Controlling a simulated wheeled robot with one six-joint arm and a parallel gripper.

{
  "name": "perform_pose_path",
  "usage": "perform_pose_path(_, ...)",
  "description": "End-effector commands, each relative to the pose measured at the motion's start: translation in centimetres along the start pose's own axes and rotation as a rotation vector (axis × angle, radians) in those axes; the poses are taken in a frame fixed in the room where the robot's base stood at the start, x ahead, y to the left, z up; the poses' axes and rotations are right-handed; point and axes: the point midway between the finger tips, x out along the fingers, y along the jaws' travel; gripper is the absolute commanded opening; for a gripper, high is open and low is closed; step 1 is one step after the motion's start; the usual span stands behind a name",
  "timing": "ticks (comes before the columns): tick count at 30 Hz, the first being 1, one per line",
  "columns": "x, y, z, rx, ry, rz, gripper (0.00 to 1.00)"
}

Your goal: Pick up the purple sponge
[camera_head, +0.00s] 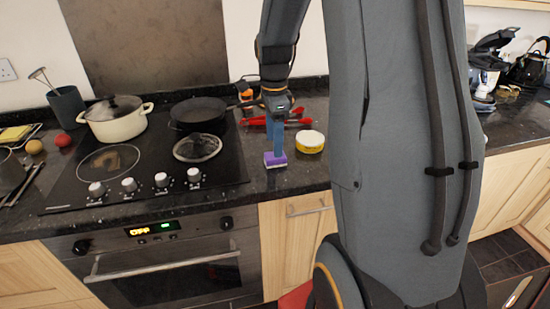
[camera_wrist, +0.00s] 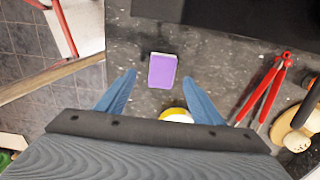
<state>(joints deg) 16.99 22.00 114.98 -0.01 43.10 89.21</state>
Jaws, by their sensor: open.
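The purple sponge (camera_head: 275,160) lies on the dark granite counter, right of the hob and near the counter's front edge. In the wrist view the sponge (camera_wrist: 162,71) shows a purple top with a pale edge, upright in the picture. My gripper (camera_head: 277,147) points down over the sponge in the head view. In the wrist view the blue fingers of my gripper (camera_wrist: 159,77) are spread apart, with the sponge in line with the gap between their tips. Nothing is held. The exact height of the tips above the sponge is hard to tell.
A round yellow and white container (camera_head: 310,142) stands close right of the sponge. Red tongs (camera_head: 292,122) lie behind. The black hob (camera_head: 225,165) is at the left, with a frying pan (camera_head: 198,111), a cream pot (camera_head: 116,124) and a glass lid (camera_head: 197,148).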

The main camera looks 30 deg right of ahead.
Motion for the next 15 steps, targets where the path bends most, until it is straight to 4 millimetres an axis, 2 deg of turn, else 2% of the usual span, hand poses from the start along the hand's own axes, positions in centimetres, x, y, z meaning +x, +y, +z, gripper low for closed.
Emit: perform_pose_path(15,5.1,-0.4,-0.3,-0.003,0.000,0.000,0.61)
